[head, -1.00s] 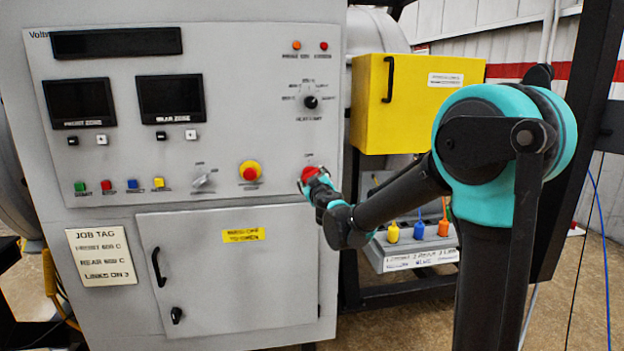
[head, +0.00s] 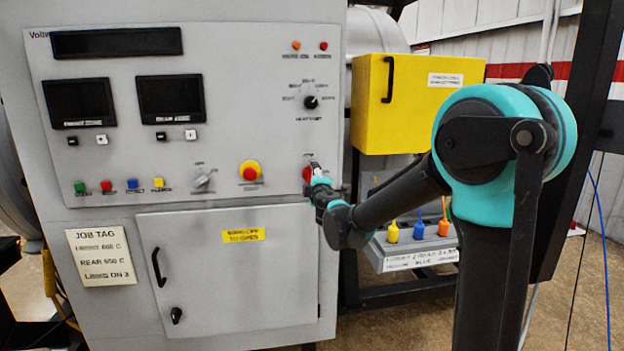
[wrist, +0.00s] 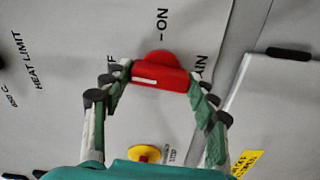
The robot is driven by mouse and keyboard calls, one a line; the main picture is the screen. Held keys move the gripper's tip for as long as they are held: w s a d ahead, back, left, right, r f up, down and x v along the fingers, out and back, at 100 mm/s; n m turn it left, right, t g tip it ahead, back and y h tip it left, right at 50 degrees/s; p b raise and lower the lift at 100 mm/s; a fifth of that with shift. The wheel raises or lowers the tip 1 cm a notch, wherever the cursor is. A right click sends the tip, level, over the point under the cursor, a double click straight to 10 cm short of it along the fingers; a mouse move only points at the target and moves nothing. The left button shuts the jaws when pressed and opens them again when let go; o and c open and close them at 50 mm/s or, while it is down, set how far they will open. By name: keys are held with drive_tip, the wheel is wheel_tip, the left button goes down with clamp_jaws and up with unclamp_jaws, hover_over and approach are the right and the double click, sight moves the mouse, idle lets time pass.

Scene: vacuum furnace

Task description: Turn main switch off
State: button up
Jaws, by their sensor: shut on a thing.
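The main switch is a red rotary knob with a raised handle on the grey panel, in the head view (head: 307,174) and the wrist view (wrist: 160,73). An ON label is above it in the wrist view; a letter F shows at its left and part of MAIN at its right. The white mark on the handle lies towards the end facing the F. My gripper (wrist: 160,83) is shut on the handle, one finger at each end in the wrist view. In the head view my gripper (head: 316,180) partly covers the switch.
A yellow-and-red emergency button (head: 250,173) and a grey rotary switch (head: 203,180) sit left of the main switch. A yellow box (head: 415,105) juts out at the upper right. A tray with coloured tags (head: 420,255) stands below my arm.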

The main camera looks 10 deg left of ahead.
drive_tip(key=shift+n, duration=0.7)
drive_tip(key=o, duration=1.2)
drive_tip(key=shift+c, duration=0.2)
drive_tip(key=shift+s, duration=0.1)
drive_tip(key=v, duration=1.2)
